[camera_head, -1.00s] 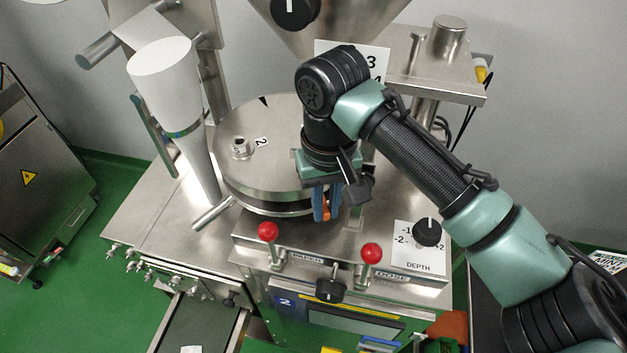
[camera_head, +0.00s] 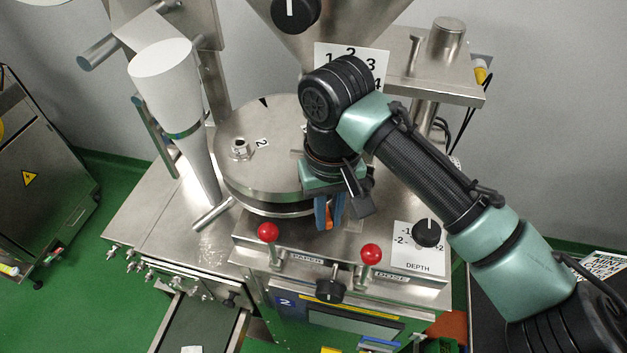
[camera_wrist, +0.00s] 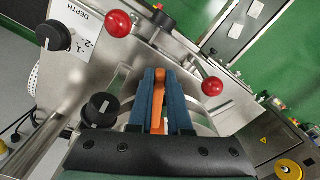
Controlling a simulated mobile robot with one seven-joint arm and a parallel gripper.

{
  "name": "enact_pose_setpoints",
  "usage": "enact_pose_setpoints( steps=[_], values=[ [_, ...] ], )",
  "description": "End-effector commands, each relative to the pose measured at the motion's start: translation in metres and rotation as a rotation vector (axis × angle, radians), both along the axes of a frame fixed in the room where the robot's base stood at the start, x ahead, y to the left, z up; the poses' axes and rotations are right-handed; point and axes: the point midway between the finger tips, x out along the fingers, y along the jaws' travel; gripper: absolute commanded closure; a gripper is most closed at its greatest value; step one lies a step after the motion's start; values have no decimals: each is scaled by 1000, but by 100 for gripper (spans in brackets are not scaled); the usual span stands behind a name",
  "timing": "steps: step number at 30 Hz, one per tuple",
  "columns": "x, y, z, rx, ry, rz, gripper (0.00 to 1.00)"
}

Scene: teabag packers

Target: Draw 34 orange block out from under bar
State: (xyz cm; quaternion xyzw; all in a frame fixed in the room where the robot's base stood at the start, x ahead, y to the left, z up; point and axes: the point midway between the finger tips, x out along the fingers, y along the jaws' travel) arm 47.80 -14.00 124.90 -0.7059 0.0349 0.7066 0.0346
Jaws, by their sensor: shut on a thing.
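My gripper (camera_wrist: 158,78) is shut on an orange block (camera_wrist: 158,100), which shows as a long narrow strip between the two blue fingers in the wrist view. In the head view my gripper (camera_head: 329,213) points down at the front right edge of the round steel turntable (camera_head: 262,184), with a little of the orange block (camera_head: 329,218) showing between the fingers. The block's far end and any number on it cannot be made out. I cannot tell which part is the bar, or whether the block is still under it.
Two red-knobbed levers (camera_head: 268,231) (camera_head: 371,252) stand on the panel in front of my gripper. A black depth knob (camera_head: 427,232) is to the right and another black knob (camera_head: 330,290) is on the front. A white paper roll (camera_head: 178,110) stands at the left.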

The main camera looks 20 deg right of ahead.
Motion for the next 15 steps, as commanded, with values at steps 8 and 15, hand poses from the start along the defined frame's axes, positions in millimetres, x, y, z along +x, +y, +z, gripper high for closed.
enact_pose_setpoints(
  steps=[8, 15],
  values=[
    [-15, 1, 0, 0, 2, -1, 100],
    [-27, 3, -1, 1, 3, 0, 100]
  ],
)
